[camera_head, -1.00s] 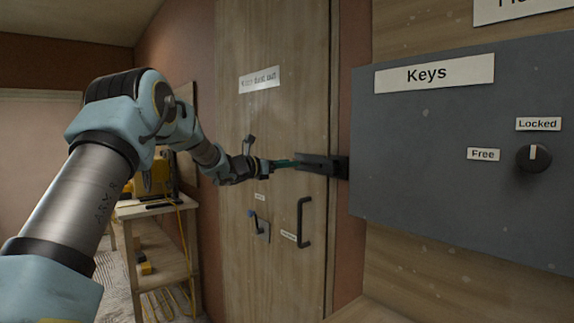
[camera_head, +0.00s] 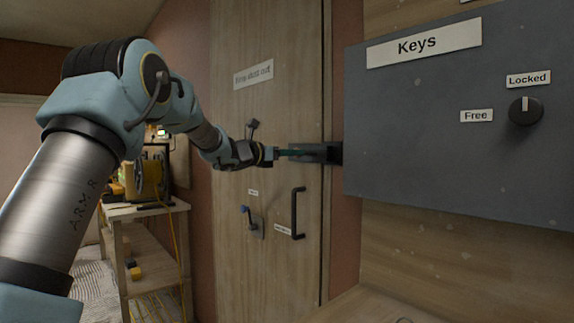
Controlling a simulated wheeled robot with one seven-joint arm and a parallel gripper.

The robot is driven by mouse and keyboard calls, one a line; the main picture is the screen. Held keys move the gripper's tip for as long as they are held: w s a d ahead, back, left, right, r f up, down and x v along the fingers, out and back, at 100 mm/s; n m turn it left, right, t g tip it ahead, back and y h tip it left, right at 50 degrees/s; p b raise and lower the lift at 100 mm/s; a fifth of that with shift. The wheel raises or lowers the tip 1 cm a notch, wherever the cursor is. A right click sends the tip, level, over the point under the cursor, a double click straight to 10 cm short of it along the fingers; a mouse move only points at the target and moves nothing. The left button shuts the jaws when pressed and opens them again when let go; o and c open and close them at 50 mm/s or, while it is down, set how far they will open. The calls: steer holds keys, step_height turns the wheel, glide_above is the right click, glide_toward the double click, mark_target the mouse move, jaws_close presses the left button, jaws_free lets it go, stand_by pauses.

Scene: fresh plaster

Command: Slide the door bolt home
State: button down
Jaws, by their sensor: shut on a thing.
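The wooden door (camera_head: 262,110) stands shut in the head view. The door bolt (camera_head: 294,153) shows as a short teal length between my gripper and the dark bolt housing (camera_head: 312,153) near the door's right edge. A dark keeper (camera_head: 336,152) sits on the frame at the right, close beside the housing. My gripper (camera_head: 274,154) is at the left of the housing, shut on the bolt. My fingers and the gripped part are too small to make out clearly. The bolt's far end is hidden in the housing.
Below are a door handle (camera_head: 297,214) and a blue-tipped lever (camera_head: 250,218). A grey "Keys" panel (camera_head: 430,140) with a black knob (camera_head: 525,111), its mark towards "Locked", juts out at the right. A wooden shelf unit (camera_head: 150,215) with yellow equipment stands at the left.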

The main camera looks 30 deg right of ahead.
steer(key=shift+s, duration=0.25)
steer(key=shift+c, duration=2.3)
jaws_free()
steer(key=shift+d, duration=0.1)
steer(key=s+a+b, duration=0.2)
steer(key=a+b, duration=0.1)
steer(key=a, duration=0.7)
steer(key=shift+a+b, duration=0.35)
